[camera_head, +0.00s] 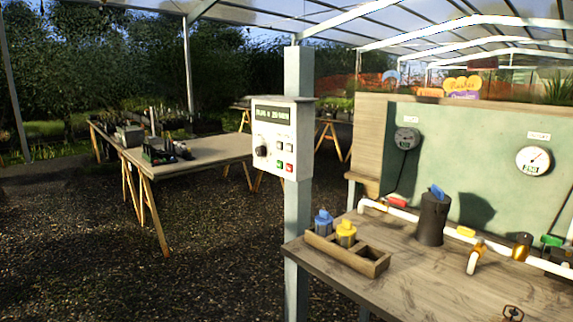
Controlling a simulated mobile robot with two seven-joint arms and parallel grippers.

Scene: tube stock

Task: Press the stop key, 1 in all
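A white control box (283,140) is fixed to a grey-green post in the middle of the view. Its upper face has a dark display (272,115) with lit green text, too small to read surely. A black round knob (260,151) sits at lower left of the face. Small keys stand to its right, among them a green key (279,163) and a red key (289,167) at the bottom. The key labels are too small to read, so I cannot tell which is the stop key. Neither of my grippers is in view.
A wooden bench (420,280) at right holds a wooden rack (365,263) with blue- and yellow-topped bottles, a black canister (432,218) and white piping with valves. Two gauges hang on the green panel behind. A trestle table (205,155) stands at back left. Gravel before the post is clear.

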